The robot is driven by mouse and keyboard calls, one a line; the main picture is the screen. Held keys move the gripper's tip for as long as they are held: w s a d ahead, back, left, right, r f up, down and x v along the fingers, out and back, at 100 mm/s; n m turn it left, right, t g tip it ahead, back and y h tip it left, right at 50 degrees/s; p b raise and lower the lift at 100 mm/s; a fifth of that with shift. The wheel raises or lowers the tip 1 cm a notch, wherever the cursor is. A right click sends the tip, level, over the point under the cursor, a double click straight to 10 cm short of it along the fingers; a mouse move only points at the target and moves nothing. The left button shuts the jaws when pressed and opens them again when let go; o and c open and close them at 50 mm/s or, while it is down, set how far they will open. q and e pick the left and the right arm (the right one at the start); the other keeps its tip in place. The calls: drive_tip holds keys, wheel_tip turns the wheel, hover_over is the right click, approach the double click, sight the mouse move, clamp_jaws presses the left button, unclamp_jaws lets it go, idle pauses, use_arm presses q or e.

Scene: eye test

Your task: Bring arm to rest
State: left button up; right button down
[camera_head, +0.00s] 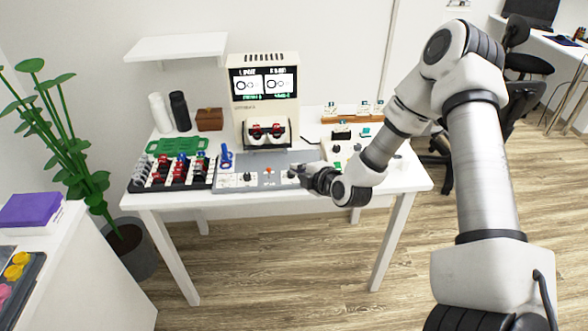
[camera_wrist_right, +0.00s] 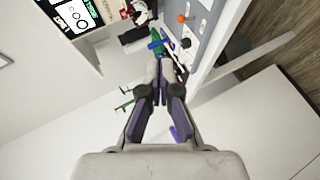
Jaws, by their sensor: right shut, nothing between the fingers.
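My right arm (camera_head: 480,165) comes in from the right and reaches over the white table (camera_head: 395,180). My right gripper (camera_head: 296,172) is shut and empty, above the front part of the table by the grey control panel (camera_head: 232,183). In the right wrist view the gripper (camera_wrist_right: 160,65) points toward the table, with its fingers together and nothing between them. My left gripper is in neither view.
An eye-test machine (camera_head: 264,100) with a lit screen stands at the back. A rack of lenses (camera_head: 172,172) sits at the left, by a green tray (camera_head: 177,145). Two bottles (camera_head: 180,110) and a brown box (camera_head: 209,119) stand behind. A potted plant (camera_head: 60,140) is at far left.

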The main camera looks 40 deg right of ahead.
drive_tip(key=s+a+f+n+g+y, duration=0.1)
drive_tip(key=s+a+f+g, duration=0.3)
drive_tip(key=s+a+f, duration=0.4)
drive_tip(key=s+a+f+g+y, duration=0.1)
drive_tip(key=s+a+f+g, duration=0.2)
drive_tip(key=s+a+f, duration=0.5)
drive_tip(key=s+f+m+g, duration=0.2)
drive_tip(key=s+m+g, duration=0.1)
drive_tip(key=s+m, duration=0.4)
drive_tip(key=s+f+m+g+h, duration=0.1)
drive_tip(key=s+f+m+g, duration=0.2)
drive_tip(key=s+m, duration=0.5)
drive_tip(key=shift+s+d+f+m+h, duration=0.25)
drive_tip(key=shift+d+f+m+h, duration=0.1)
drive_tip(key=shift+m, duration=0.45)
